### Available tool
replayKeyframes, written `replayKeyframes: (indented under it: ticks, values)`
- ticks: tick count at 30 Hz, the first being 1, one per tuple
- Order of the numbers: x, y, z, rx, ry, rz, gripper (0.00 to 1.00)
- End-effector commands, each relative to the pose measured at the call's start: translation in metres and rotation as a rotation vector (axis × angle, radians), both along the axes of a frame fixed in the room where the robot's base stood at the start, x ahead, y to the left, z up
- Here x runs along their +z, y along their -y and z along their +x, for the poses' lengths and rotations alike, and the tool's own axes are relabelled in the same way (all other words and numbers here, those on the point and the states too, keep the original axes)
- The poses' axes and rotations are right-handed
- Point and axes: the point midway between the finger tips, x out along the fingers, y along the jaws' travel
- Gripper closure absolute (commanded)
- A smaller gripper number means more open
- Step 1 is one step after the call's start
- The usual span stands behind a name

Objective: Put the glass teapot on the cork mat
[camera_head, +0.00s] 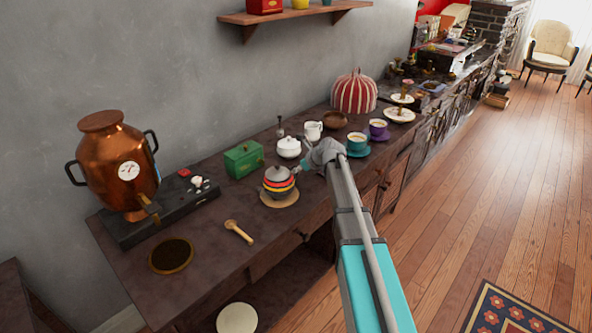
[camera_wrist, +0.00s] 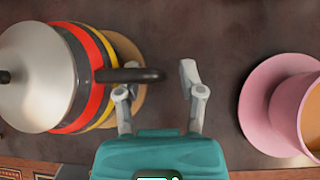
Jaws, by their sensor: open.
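The teapot (camera_head: 279,176) has a grey lid and red, yellow and black bands; I cannot tell whether it is glass. It stands upright on a round tan mat that looks like cork (camera_head: 281,201). In the wrist view the teapot (camera_wrist: 40,80) is at the left, with the mat (camera_wrist: 131,104) showing past its right side. Its dark handle (camera_wrist: 130,75) points towards my gripper (camera_wrist: 157,80). My gripper is open; its left finger is close to the handle, and whether they touch is unclear. In the head view my gripper (camera_head: 308,163) is just right of the teapot.
A pink cup and saucer (camera_wrist: 258,112) are right of my gripper in the wrist view. A copper urn (camera_head: 110,170) stands left.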

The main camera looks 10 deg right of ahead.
Motion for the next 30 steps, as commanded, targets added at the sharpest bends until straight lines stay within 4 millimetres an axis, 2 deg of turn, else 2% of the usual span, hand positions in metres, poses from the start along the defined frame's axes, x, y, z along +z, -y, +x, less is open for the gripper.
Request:
replayKeyframes:
  ticks: [30]
  values:
    - [0.076, 0.048, -0.057, -0.001, 0.0, 0.001, 0.49]
